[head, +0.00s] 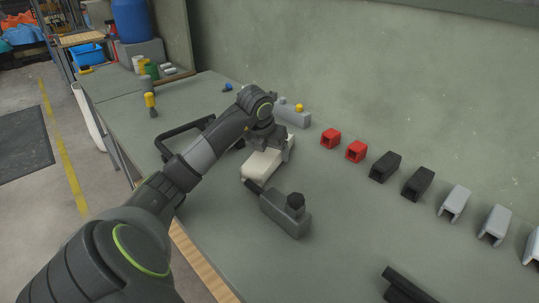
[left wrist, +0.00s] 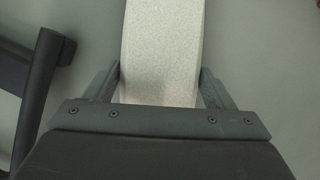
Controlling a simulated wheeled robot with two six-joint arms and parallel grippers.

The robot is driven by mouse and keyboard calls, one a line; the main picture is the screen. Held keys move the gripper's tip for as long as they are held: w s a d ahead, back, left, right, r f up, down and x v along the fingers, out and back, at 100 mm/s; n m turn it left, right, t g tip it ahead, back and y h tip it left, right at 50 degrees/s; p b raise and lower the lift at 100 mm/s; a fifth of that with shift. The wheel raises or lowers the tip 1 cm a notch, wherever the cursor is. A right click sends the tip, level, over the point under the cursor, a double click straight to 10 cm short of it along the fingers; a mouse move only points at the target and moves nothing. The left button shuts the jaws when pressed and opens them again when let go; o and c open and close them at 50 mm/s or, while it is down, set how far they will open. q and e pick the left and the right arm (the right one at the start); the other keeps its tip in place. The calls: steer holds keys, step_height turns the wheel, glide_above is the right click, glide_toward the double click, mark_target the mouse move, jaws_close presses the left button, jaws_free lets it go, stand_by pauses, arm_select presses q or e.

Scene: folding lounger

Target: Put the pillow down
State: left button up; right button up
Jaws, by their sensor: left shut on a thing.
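The pillow (head: 262,165) is a small off-white block near the middle of the workbench in the head view. My left gripper (head: 270,145) is over its far end and shut on it, with one finger showing at its right side. In the left wrist view the speckled white pillow (left wrist: 163,50) runs up between the two fingers of the left gripper (left wrist: 160,85). I cannot tell whether its underside touches the bench. My right gripper is not in view.
On the workbench (head: 340,240), a grey block with a dark knob (head: 287,212) stands just in front of the pillow. A black frame (head: 180,135) lies to its left. Red (head: 330,138), black (head: 385,166) and grey (head: 455,203) brackets line the wall side.

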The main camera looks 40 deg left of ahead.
arm_select(q)
step_height(320, 180, up, 9)
steer(key=shift+r, duration=0.2)
step_height(320, 180, up, 8)
steer(key=p, duration=0.7)
glide_above(269, 150)
steer(key=shift+w+r+p, duration=0.15)
steer(key=shift+r+p, duration=0.4)
steer(key=shift+r, duration=0.05)
